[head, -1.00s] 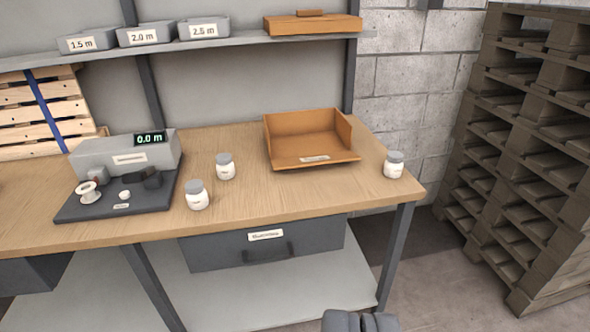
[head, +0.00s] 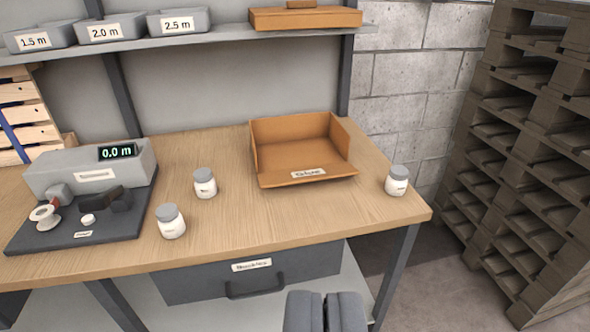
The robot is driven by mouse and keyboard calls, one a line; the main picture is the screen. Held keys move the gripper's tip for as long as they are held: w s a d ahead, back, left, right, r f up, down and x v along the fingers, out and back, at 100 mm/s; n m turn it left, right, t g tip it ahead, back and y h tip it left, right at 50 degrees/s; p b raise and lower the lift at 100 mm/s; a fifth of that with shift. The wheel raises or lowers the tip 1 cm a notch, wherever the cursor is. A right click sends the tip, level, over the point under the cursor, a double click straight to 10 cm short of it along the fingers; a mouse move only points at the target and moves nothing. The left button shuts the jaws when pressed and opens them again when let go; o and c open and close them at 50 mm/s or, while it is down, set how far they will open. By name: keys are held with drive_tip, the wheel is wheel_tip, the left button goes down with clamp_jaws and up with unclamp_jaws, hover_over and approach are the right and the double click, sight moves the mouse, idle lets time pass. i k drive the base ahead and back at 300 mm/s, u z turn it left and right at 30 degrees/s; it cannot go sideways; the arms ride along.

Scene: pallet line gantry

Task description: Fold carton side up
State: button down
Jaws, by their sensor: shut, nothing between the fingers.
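The orange-brown carton (head: 300,150) stands on the wooden workbench (head: 235,228), right of its middle. Its back, left and right walls are upright. Its front side lies low toward me and carries a white label (head: 308,173) too blurred to read. My gripper (head: 325,296) is at the bottom edge of the picture, with its two grey fingers together and nothing between them. It appears in front of the bench, below the carton in the picture and apart from it.
White jars with grey lids stand left (head: 205,183), front left (head: 170,222) and right (head: 397,181) of the carton. A grey device reading 0.0 m (head: 90,170) is at left. A drawer (head: 245,275) is under the bench top. Stacked pallets (head: 530,150) stand at right.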

sight(312, 173)
drive_tip(key=i, duration=1.2)
drive_tip(key=z, duration=0.1)
